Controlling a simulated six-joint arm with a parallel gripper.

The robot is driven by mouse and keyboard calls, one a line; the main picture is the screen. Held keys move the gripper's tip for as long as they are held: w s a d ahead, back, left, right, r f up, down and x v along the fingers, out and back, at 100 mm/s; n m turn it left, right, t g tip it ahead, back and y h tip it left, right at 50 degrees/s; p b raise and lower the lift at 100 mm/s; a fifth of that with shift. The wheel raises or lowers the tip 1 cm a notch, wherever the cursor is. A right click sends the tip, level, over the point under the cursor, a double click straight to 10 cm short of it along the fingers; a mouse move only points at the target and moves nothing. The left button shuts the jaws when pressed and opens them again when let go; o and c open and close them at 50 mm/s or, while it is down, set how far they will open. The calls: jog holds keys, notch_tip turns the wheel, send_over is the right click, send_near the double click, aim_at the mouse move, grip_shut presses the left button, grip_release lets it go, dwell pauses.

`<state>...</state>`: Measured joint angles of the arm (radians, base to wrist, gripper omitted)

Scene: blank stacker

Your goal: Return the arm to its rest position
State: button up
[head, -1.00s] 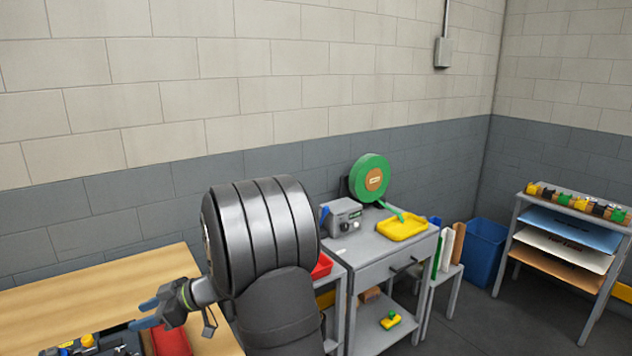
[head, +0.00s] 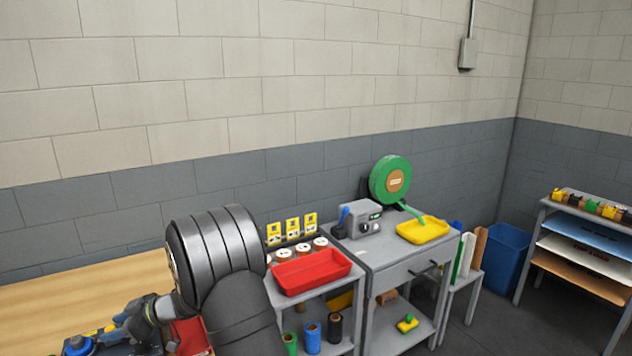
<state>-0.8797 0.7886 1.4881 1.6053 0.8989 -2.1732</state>
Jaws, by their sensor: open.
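My gripper (head: 116,322) is at the lower left, with its blue fingers pointing left. It is open, and I see nothing held between the fingers. It is in front of the wooden table (head: 60,283), over or near a dark area with blue and yellow items. My large dark grey arm link fills the lower middle and hides part of the table and the shelf beside it.
Right of my arm, a red tray (head: 312,270) sits on a grey shelf unit. Next to it, a grey cabinet (head: 385,250) holds a grey device (head: 358,226), a green reel (head: 390,181) and a yellow tray (head: 422,230). A blue bin (head: 506,258) stands farther right.

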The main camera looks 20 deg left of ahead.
jog(key=w+f+v, duration=0.1)
jog(key=v, duration=1.8)
jog(key=s+a+r+n+t+h, duration=0.4)
jog(key=s+a+r+n+h, duration=0.1)
jog(key=s+a+r+h, duration=0.3)
jog(key=shift+a+r+n+t, duration=0.3)
jog(key=shift+a+r+t, duration=0.15)
jog(key=shift+r, duration=0.1)
